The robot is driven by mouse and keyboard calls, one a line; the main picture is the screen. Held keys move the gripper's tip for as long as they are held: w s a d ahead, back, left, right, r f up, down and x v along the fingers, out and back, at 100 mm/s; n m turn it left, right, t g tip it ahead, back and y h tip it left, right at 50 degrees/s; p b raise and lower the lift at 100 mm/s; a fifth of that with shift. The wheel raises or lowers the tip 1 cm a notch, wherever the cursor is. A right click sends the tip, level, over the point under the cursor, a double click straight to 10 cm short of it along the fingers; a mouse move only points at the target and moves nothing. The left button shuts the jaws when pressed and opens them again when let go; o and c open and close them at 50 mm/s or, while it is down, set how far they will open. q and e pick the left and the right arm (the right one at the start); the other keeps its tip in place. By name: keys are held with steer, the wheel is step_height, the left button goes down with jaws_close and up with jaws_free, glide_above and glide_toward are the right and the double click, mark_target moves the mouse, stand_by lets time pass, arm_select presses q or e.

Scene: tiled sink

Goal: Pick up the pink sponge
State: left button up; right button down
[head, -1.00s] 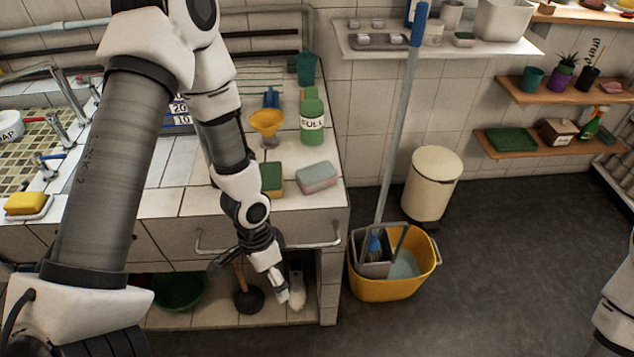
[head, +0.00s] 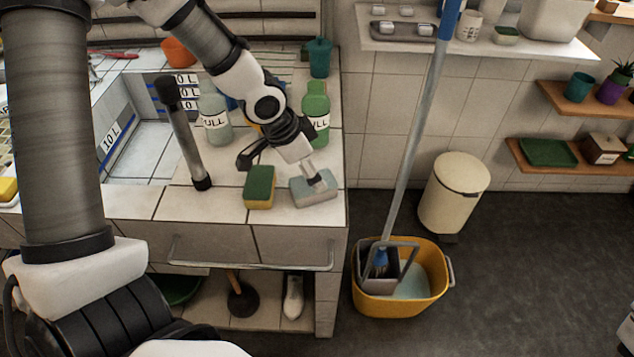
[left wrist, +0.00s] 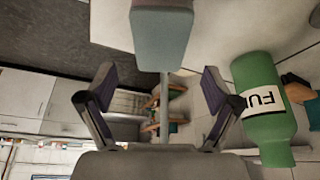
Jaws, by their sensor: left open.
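In the left wrist view the sponge (left wrist: 162,42) is ahead of the open fingers, at the top of the picture, with a pale teal face showing. My left gripper (left wrist: 160,88) is open, with nothing seen between its fingers. Whether a fingertip touches the sponge is unclear.
A green-and-yellow sponge (head: 259,188) lies just left of the pink one. A green bottle (head: 317,108) stands close behind; it also shows in the left wrist view (left wrist: 265,110). A yellow mop bucket (head: 430,290) stands on the floor to the right.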

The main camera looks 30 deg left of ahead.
arm_select(q)
steer(key=b+x, duration=0.1)
steer(key=x, duration=0.4)
steer(key=shift+s+a+f, duration=0.1)
steer(key=shift+s+f, duration=0.05)
steer(key=shift+f, duration=0.1)
steer(key=shift+w+f, duration=0.25)
steer(key=shift+s+r, duration=0.25)
steer(key=shift+s, duration=0.1)
steer(key=c, duration=0.9)
steer(key=shift+c, duration=0.2)
steer(key=shift+c, duration=0.3)
